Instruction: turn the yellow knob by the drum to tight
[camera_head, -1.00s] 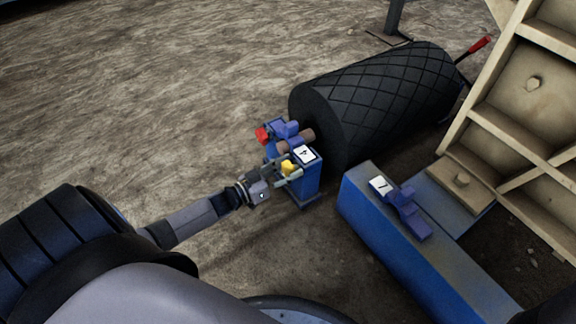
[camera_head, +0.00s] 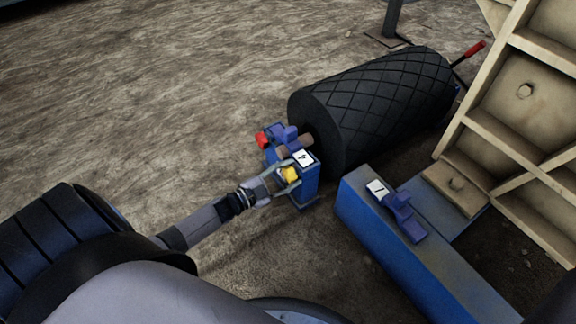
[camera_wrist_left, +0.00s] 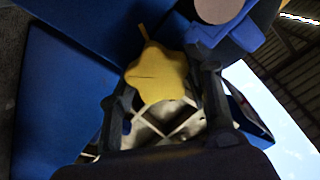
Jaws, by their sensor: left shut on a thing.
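The yellow knob (camera_head: 290,174) sits on the side of a blue post (camera_head: 309,184) with a white label 4, beside the black drum (camera_head: 375,105). My left gripper (camera_head: 287,176) is shut on the knob, with a finger on each side of it. In the left wrist view the knob (camera_wrist_left: 160,74) is star-shaped with a dark line across its face and a small yellow pointer above it. The gripper fingers (camera_wrist_left: 163,85) stand left and right of it. My right gripper is not in view.
A blue beam (camera_head: 400,250) with a label 1 lies to the right. A beige ribbed frame (camera_head: 525,120) stands at far right. Open ground lies to the left.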

